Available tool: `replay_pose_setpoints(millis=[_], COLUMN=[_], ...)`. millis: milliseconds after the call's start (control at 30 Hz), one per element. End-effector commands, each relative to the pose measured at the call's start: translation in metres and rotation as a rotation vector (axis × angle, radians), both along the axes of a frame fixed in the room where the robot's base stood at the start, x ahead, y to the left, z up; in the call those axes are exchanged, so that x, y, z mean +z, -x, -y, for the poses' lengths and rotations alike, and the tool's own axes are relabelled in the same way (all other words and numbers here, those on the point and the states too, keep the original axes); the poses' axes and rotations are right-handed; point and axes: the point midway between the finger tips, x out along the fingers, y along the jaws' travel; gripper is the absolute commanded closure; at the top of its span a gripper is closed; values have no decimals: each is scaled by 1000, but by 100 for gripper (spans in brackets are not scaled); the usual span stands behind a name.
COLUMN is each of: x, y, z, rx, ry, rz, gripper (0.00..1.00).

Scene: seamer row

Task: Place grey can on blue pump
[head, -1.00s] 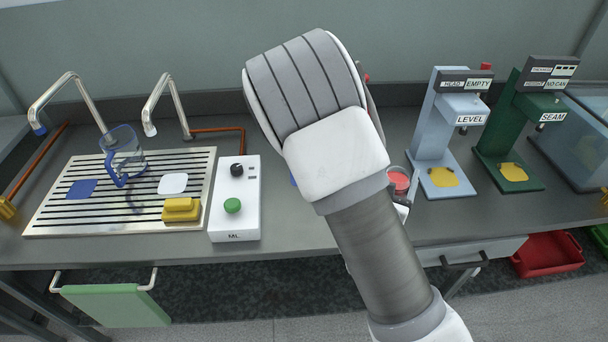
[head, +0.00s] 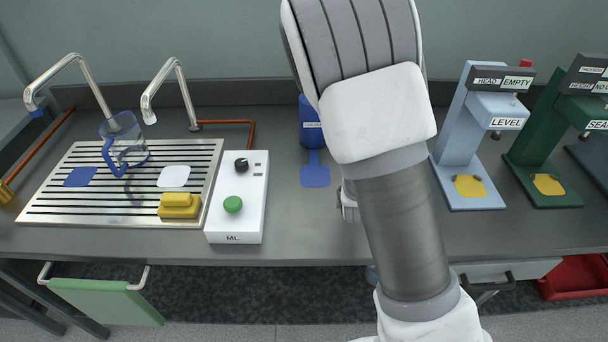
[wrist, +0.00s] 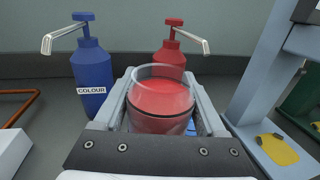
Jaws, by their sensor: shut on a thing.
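My gripper (wrist: 160,88) is shut on a round can (wrist: 163,100) with a clear upper wall and red contents. No grey body can be made out on it. In the wrist view the blue pump (wrist: 92,75), a bottle labelled COLOUR with a metal spout, stands behind and left of the held can. In the head view the blue pump (head: 312,128) stands at the back, with a blue pad (head: 315,172) in front of it. My arm hides the can there, and only a bit of my gripper (head: 349,205) shows, right of the pad.
A red pump (wrist: 166,50) stands just behind the held can. The pale blue LEVEL machine (head: 464,130) and green seamer (head: 545,140) stand to the right. A white control box (head: 238,200) and slotted drain tray (head: 110,210) with a jug (head: 125,150) are left.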

Motion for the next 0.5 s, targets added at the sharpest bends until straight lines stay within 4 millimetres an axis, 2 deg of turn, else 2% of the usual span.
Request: replay_pose_setpoints(millis=[133,233,500], x=[0,-7,-44], y=[-3,-8,-32], z=[0,-10,-66], rx=[4,9,12], ry=[4,5,4], rz=[3,3,4], gripper=[97,97,97])
